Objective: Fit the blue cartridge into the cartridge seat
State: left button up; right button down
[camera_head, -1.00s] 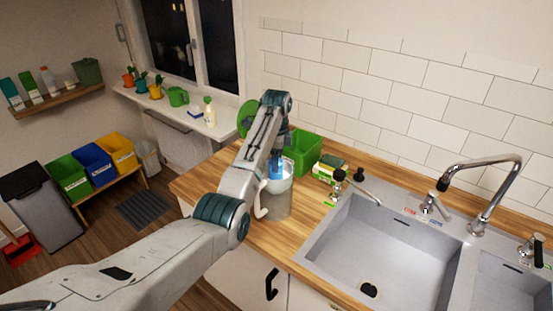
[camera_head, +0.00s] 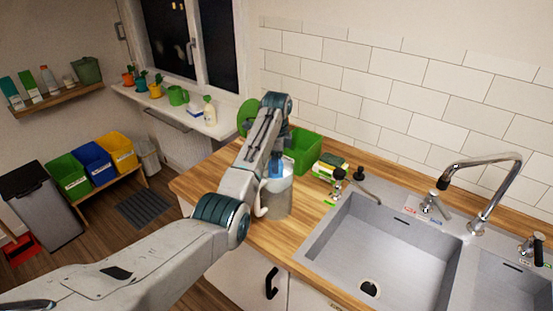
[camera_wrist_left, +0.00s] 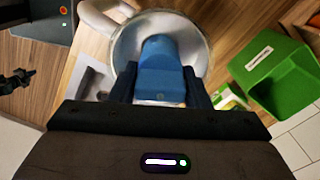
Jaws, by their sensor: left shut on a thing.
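My left gripper (camera_head: 275,166) is shut on the blue cartridge (camera_wrist_left: 160,70), with one dark finger on each side of it. The blue cartridge also shows in the head view (camera_head: 276,171), low under my wrist. It is over the round mouth of a pale jug (camera_head: 278,203) with a white handle, standing on the wooden counter. In the wrist view the cartridge's far end lies within the jug's round rim (camera_wrist_left: 120,50). The cartridge seat is hidden; I cannot tell whether the cartridge touches it.
A green bin (camera_head: 303,148) stands close behind the jug. A sponge packet (camera_head: 328,168) lies to its right. The steel sink (camera_head: 375,240) and its tap (camera_head: 492,190) are further right. The wooden counter (camera_head: 245,228) in front of the jug is clear.

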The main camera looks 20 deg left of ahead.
pick_arm(q)
jog(key=shift+f+b, duration=0.3)
jog(key=shift+f, duration=1.5)
jog(key=o, duration=1.1)
notch_tip(320, 180, up, 8)
jog(key=b, duration=0.4)
jog(key=shift+r, duration=0.15)
jog(key=shift+r+p, duration=0.75)
jog(key=shift+p, duration=0.25)
jog(key=shift+r+p, duration=0.5)
jog(key=shift+r, duration=0.05)
jog(key=shift+f, duration=0.15)
